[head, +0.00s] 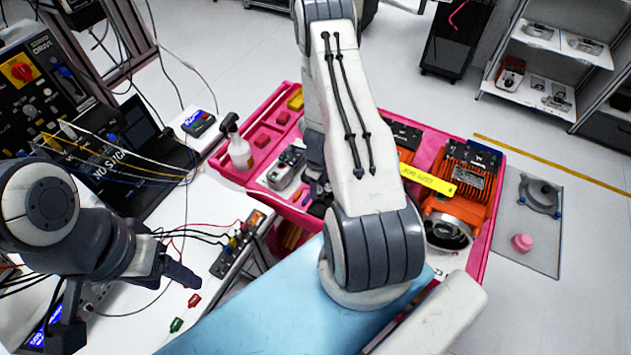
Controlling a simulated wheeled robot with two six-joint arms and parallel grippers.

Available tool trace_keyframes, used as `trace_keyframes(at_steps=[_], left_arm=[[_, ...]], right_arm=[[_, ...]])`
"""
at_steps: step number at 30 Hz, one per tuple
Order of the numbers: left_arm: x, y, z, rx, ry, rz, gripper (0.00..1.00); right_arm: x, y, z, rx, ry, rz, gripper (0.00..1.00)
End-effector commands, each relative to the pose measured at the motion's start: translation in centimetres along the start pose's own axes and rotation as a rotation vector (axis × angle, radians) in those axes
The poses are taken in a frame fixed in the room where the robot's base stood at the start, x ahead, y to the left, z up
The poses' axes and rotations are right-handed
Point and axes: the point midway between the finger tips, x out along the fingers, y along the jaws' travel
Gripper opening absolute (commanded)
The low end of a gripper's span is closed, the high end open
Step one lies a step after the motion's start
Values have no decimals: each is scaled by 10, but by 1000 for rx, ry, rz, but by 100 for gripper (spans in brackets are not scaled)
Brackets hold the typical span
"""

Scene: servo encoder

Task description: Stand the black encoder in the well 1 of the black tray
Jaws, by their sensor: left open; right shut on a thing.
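My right arm crosses the middle of the head view, and its wrist drops down behind the forearm. My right gripper (318,190) shows only in part at the forearm's left edge, low over the pink cart. It is shut on a small dark thing, which looks like the black encoder, mostly hidden by the arm. I cannot make out the black tray or its well 1; my arm covers that middle part. My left gripper (178,270) is open and empty over the white bench at the left, well apart from the cart.
The pink cart (484,262) carries orange motors (470,190), a grey device (285,168) and a spray bottle (239,150). A blue mat (260,305) lies in front. Wires and a terminal block (237,245) clutter the left bench (215,290).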

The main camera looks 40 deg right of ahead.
Motion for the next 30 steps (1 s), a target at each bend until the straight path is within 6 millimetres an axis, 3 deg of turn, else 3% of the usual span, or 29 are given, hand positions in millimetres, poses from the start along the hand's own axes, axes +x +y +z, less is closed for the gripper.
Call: trace_keyframes(at_steps=[11, 30], left_arm=[[11, -1, 0, 0, 0, 0, 65], [56, -4, 3, 4, 0, 0, 65]], right_arm=[[11, -5, -7, 13, 0, 1, 0], [55, -3, -4, 8, 0, 0, 0]])
